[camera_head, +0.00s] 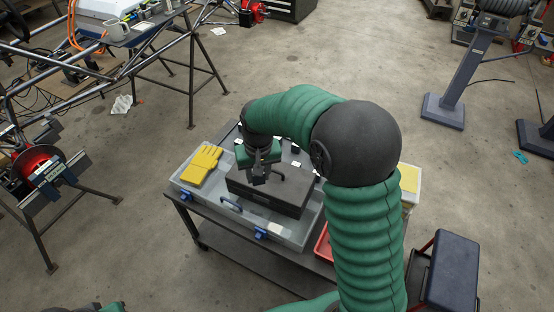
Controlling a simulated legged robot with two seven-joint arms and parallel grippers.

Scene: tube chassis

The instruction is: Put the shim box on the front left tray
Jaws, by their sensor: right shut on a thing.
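A dark grey box (268,194) with a black handle on its lid lies on the cart; it looks like the shim box. My right gripper (258,176) points down over the lid and is shut at the handle. Part of the lid is hidden behind the gripper and arm. The box appears to rest on a large grey translucent case (200,196) with blue latches; any small gap cannot be told. A red tray (322,246) shows partly at the right, behind my arm. I cannot tell which thing is the front left tray.
Yellow gloves (202,165) lie on the case's left end. The cart has a lower shelf (262,264). A yellow-topped container (409,178) stands at its right. A dark stool (451,268) stands at lower right.

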